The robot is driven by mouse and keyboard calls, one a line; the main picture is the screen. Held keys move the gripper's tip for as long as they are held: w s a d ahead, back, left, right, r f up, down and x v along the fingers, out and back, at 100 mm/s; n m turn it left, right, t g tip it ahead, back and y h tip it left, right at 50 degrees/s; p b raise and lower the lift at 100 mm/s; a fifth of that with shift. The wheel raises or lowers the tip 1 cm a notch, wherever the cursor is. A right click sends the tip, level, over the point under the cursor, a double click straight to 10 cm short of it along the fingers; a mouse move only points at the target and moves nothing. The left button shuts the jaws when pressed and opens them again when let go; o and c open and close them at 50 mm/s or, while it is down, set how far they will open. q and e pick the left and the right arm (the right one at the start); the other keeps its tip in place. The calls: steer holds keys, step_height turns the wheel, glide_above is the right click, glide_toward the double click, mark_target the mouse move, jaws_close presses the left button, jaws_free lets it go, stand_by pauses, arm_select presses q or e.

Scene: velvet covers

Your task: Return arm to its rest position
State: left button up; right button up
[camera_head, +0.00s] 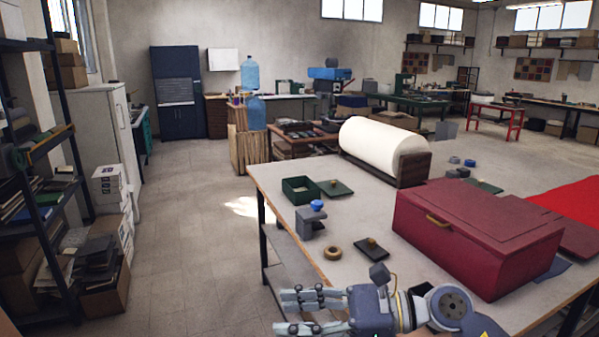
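One gripper shows at the bottom of the head view, on an arm that comes in from the right, so I take it as my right gripper (290,313). Its fingers point left, and the two are spread apart with nothing seen between them. It is over or in front of the near edge of the worktable (365,210). A large dark red box (480,235) with a brass handle stands on the table just beyond my arm. My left gripper is not in view.
On the table are a white roll (375,145) in a wooden holder, an open green box (300,190), a grey holder with a blue top (312,222), a tan ring (333,253) and a dark plate with a knob (371,248). Red cloth (575,205) lies right. The floor left is clear.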

step_height(320, 180, up, 5)
steer(key=m+t+y, duration=0.4)
steer(key=m, duration=0.2)
steer(key=w+d+m+t+h, duration=0.5)
steer(key=d+m+t+h, duration=0.3)
steer(key=m+t, duration=0.95)
steer(key=s+d+f+m+g+h, duration=0.2)
steer(key=d+f+m+g+h, duration=0.3)
steer(key=f+m, duration=0.5)
steer(key=s+d+f+m+g+h, duration=0.2)
steer(key=d+f+m+g+h, duration=0.2)
steer(key=d+f+m+h, duration=0.55)
steer(key=s+a+f+m+g+y, duration=0.1)
steer(key=s+f+m+g, duration=0.35)
steer(key=s+f, duration=0.55)
steer(key=s+a+f+m+g+y, duration=0.15)
steer(key=s+f+m+g, duration=0.4)
steer(key=s, duration=0.75)
step_height(320, 180, down, 27)
steer(key=s+d+n+g, duration=0.1)
steer(key=s+n+g, duration=0.1)
steer(key=s, duration=0.1)
steer(key=s+d+f+g, duration=0.1)
steer(key=s+d+f, duration=0.2)
steer(key=s+f, duration=1.2)
steer(key=shift+s+f, duration=0.15)
steer(key=shift+s, duration=0.25)
